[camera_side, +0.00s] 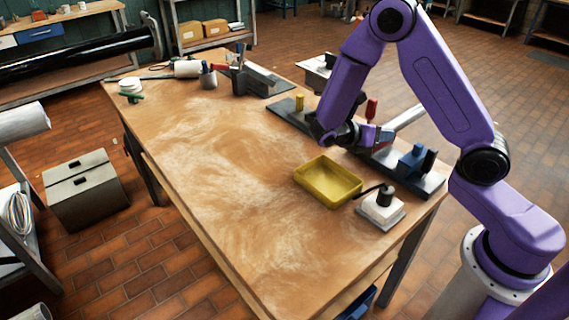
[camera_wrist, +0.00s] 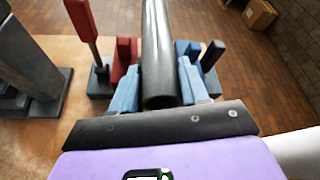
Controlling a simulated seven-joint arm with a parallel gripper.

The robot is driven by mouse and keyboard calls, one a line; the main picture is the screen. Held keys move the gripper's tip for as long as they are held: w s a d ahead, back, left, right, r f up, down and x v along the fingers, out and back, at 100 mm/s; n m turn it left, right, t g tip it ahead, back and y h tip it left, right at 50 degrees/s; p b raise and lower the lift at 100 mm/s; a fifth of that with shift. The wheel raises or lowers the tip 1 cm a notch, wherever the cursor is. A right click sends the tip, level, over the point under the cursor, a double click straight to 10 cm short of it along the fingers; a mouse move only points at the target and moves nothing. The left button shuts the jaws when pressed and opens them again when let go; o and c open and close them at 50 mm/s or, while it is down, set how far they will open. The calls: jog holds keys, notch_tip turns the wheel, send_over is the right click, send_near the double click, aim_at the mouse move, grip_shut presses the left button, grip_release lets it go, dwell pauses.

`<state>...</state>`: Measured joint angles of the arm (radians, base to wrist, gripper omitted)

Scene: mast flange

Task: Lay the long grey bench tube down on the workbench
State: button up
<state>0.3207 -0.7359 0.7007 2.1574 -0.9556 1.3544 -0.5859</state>
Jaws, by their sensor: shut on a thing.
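The long grey bench tube (camera_wrist: 158,45) runs away from my gripper (camera_wrist: 160,88) in the wrist view, its near open end between the two fingers. My gripper is shut on the tube. In the side view, my gripper (camera_side: 368,135) is low over the dark fixture base (camera_side: 428,186) at the bench's right edge. A pale grey length of the tube (camera_side: 408,117) sticks out to the upper right there. The rest of the tube is hidden by my arm. Whether it touches the fixture I cannot tell. The workbench (camera_side: 225,180) has a wide bare top.
A yellow tray (camera_side: 328,182) and a white block with a black knob (camera_side: 382,207) stand near the fixture. Red-handled (camera_side: 371,109) and blue (camera_side: 412,160) clamp parts rise from it. Tools and a roll (camera_side: 187,69) lie at the far end. The bench middle is clear.

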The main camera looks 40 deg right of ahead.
notch_tip(320, 180, up, 18)
jog(key=n+t+y, duration=0.2)
jog(key=n+t, duration=0.2)
jog(key=t, duration=0.4)
send_over(269, 186)
notch_tip(269, 186, down, 20)
jog(key=shift+f+m, duration=0.3)
jog(key=shift+f, duration=0.2)
jog(key=shift+f, duration=0.1)
jog(key=shift+f, duration=4.7)
